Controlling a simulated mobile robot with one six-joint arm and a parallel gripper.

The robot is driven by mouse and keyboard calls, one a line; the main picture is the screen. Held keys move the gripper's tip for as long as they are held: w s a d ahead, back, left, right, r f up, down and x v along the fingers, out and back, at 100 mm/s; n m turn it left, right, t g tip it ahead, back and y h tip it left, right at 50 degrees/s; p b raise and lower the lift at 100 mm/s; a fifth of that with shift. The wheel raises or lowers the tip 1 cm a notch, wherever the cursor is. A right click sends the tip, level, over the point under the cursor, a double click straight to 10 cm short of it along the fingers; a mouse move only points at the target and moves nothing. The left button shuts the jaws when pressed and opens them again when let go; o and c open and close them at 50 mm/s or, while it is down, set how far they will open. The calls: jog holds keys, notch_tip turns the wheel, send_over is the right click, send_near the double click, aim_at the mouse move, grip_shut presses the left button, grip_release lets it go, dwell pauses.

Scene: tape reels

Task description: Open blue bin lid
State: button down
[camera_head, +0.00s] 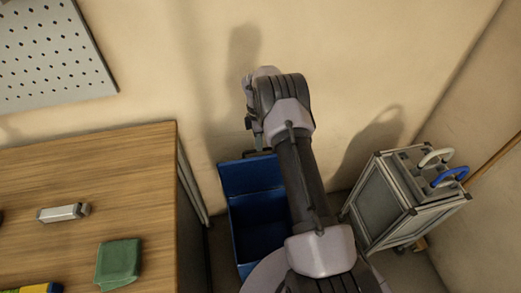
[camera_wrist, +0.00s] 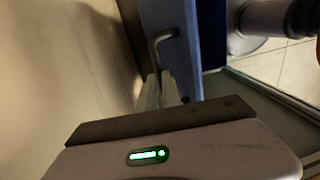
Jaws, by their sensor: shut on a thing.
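The blue bin (camera_head: 259,225) stands on the floor between the wooden table and my arm. Its lid (camera_head: 250,176) is raised against the wall side, and the bin's dark inside shows below it. My arm covers the bin's right side. In the wrist view the lid (camera_wrist: 182,45) is a blue panel seen nearly edge-on, with a grey handle (camera_wrist: 163,42) on its left face. My gripper (camera_wrist: 162,92) is at the lid and shut on it; the exact contact at the fingertips is hard to make out. In the head view my gripper is mostly hidden behind the wrist.
A wooden table (camera_head: 90,190) on the left holds a green cloth-like item (camera_head: 118,262) and a small metal piece (camera_head: 62,212). The wall is close behind the bin.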

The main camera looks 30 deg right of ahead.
jog(key=f, duration=0.3)
jog(key=shift+s+a+f+g, duration=0.1)
jog(key=shift+s+f+g, duration=0.2)
jog(key=shift+s, duration=0.1)
jog(key=c, duration=0.7)
grip_release()
jog(key=r+p, duration=0.1)
jog(key=w+r, duration=0.1)
jog(key=r, duration=0.1)
jog(key=w+r+p, duration=0.1)
jog(key=r, duration=0.1)
jog(key=shift+d+r+p, duration=0.25)
jog(key=shift+p, duration=0.05)
jog(key=c, duration=0.8)
jog(key=shift+o, duration=0.2)
notch_tip(320, 180, up, 14)
jog(key=w+p, duration=0.1)
jog(key=p, duration=0.3)
jog(key=shift+w+d+f, duration=0.15)
jog(key=shift+w+d, duration=0.05)
jog(key=shift+d, duration=0.05)
